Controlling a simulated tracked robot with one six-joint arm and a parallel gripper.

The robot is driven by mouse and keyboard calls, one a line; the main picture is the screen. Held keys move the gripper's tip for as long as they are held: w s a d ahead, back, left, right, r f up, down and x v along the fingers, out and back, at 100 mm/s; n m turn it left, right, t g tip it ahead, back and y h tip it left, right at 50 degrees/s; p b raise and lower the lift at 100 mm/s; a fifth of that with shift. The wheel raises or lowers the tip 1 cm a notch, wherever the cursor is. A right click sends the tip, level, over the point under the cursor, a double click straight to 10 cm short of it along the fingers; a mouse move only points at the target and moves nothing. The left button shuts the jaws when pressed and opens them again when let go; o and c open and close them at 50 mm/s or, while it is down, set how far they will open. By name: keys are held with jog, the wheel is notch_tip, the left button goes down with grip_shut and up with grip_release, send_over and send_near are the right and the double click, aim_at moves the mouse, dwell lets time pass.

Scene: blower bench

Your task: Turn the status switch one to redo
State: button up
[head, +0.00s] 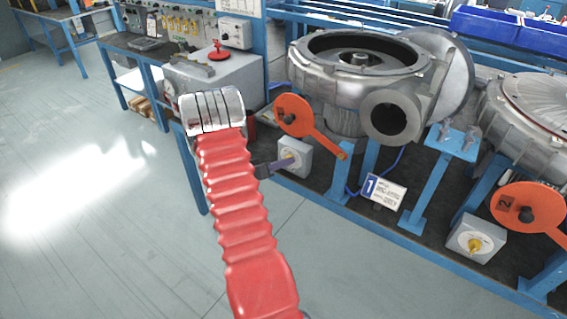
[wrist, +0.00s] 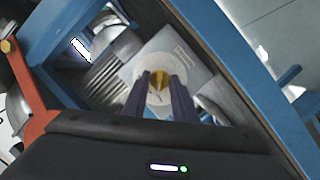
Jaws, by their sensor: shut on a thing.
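Status switch one (head: 298,160) is a light grey box with a round dial, low on the bench front by the plate marked 1 (head: 384,190). My gripper (head: 289,161) reaches it from the left, at the end of my red arm. In the wrist view the switch box (wrist: 190,62) shows with its pale dial and a yellow knob (wrist: 158,79). The purple fingers of my gripper (wrist: 160,84) are shut on the knob, one on each side. The dial's lettering is too small to read, so I cannot tell the knob's setting.
An orange disc lever (head: 294,114) hangs just above the switch, close to my gripper. A grey blower (head: 350,85) stands behind it. A second switch box (head: 475,241) and orange lever (head: 527,207) are at right. Open floor (head: 110,210) lies at left.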

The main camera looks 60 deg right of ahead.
jog(key=shift+s+f, duration=0.1)
jog(key=shift+f, duration=0.1)
jog(key=o, duration=0.7)
jog(key=shift+c, duration=0.2)
jog(key=o, duration=0.4)
jog(key=shift+r, duration=0.15)
jog(key=v, duration=1.3)
jog(key=shift+w+a+r, duration=0.15)
jog(key=shift+w+a, duration=0.1)
jog(key=shift+a, duration=0.05)
